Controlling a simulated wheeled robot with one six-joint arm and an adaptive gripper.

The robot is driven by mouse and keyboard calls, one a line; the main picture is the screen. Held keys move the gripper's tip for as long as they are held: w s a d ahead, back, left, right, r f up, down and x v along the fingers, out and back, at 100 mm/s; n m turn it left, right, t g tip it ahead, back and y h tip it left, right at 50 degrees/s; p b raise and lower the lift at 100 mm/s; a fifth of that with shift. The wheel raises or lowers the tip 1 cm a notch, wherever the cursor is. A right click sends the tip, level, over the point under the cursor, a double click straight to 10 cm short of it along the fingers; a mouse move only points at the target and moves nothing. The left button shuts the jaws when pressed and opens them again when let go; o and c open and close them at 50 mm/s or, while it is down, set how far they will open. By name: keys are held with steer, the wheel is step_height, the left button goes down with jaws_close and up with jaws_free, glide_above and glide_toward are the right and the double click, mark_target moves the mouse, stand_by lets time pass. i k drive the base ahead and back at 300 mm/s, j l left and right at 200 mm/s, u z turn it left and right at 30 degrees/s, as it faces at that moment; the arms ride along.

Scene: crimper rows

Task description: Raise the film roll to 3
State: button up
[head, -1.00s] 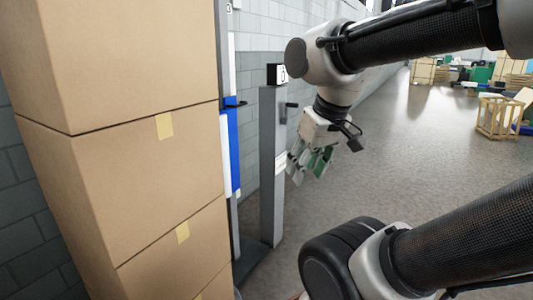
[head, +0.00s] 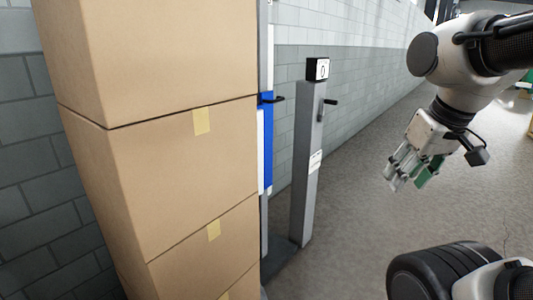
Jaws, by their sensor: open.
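The film roll (head: 266,150) shows as a narrow blue and white upright strip on a grey mast, partly hidden behind a stack of boxes. A small black handle (head: 272,99) sticks out near its top. To its right stands a grey post (head: 306,170) with a black-framed display (head: 318,69) on top reading 0. A dark crank handle (head: 328,102) juts from the post's right side. My gripper (head: 408,172) is open and empty, to the right of the post in the picture and clear of it, with its fingers pointing down.
A tall stack of cardboard boxes (head: 180,170) fills the left side and hides part of the mast. A grey block wall (head: 350,85) runs behind the post. The grey floor (head: 350,240) to the right of the post is open.

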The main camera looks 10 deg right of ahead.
mark_target(265, 109)
steer(key=i+l+u, duration=0.45)
steer(key=l, duration=0.15)
steer(key=i+l+u, duration=0.25)
steer(key=l, duration=0.15)
steer(key=k+j, duration=0.05)
